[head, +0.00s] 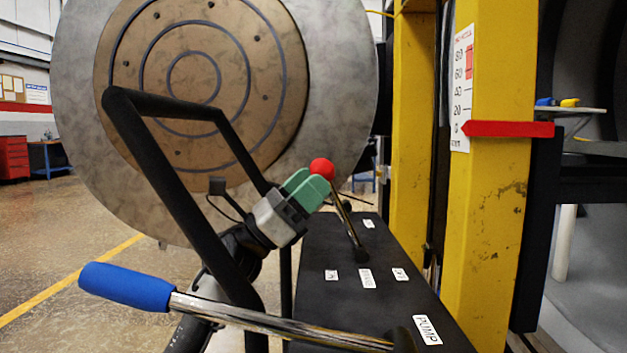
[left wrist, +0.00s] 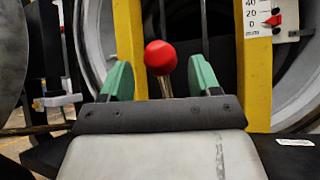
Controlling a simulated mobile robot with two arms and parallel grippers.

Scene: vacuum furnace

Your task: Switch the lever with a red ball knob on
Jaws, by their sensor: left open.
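The lever has a red ball knob (head: 322,168) on a thin metal rod (head: 348,222) that rises, tilted to the left, from a black panel (head: 330,300). My left gripper (head: 308,186) has green fingers and is at the knob, its fingertips close beside and below it. In the left wrist view the red ball knob (left wrist: 160,57) stands between the two spread green fingers of my left gripper (left wrist: 160,80), with a gap on each side. The gripper is open. My right gripper is not in view.
A blue-handled lever (head: 125,287) crosses the foreground. A black tubular frame (head: 165,170) stands left of the arm. A large round furnace door (head: 345,90) is behind. A yellow post (head: 490,200) with a scale and red pointer (head: 508,129) stands right of the panel.

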